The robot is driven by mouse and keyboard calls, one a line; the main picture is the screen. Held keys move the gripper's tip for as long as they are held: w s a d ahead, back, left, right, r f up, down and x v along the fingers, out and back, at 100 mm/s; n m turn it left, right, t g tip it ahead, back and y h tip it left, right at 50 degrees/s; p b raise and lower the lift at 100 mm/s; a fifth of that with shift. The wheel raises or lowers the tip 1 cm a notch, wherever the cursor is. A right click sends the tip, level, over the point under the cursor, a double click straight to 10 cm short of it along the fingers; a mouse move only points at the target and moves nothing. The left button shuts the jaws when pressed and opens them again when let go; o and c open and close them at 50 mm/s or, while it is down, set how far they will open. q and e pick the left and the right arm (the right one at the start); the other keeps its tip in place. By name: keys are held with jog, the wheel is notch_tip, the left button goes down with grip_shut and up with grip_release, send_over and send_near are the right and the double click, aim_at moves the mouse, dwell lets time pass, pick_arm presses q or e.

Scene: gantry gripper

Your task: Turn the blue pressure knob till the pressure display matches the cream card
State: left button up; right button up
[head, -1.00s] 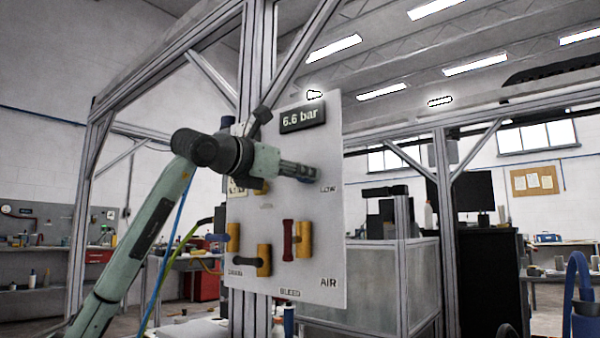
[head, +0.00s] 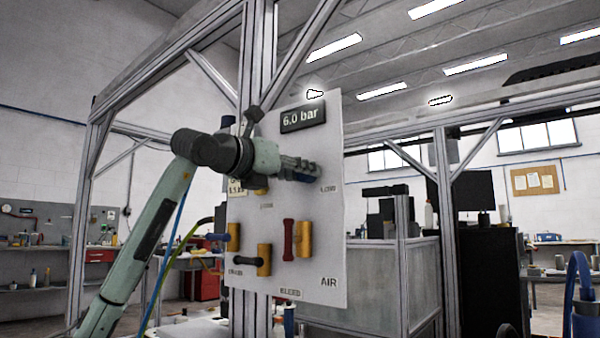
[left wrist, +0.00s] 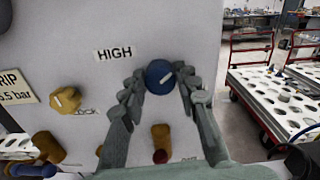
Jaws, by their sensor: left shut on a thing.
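The blue pressure knob (left wrist: 159,77) sits on the upright white panel (head: 325,215). My left gripper (left wrist: 158,84) is shut on it, one finger on each side; in the head view the gripper hides most of the knob. The pressure display (head: 303,116) at the panel's top reads 6.0 bar. The cream card (left wrist: 16,87) is left of the knob in the left wrist view. It appears to read 5.5 bar, but its left part is cut off. In the head view the card is partly hidden behind my gripper. My right gripper is not in view.
Below the knob are brass valves with a red handle (head: 288,240) and a black handle (head: 248,261). A HIGH label (left wrist: 115,54) is beside the knob. Metal frame posts stand around the panel. Red carts (left wrist: 265,90) stand on the right in the left wrist view.

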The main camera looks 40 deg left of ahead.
pick_arm(q)
jog(key=o, duration=1.1)
jog(key=shift+o, duration=0.2)
jog(key=s+a, duration=0.1)
jog(key=s, duration=1.1)
jog(key=shift+w+f, duration=0.1)
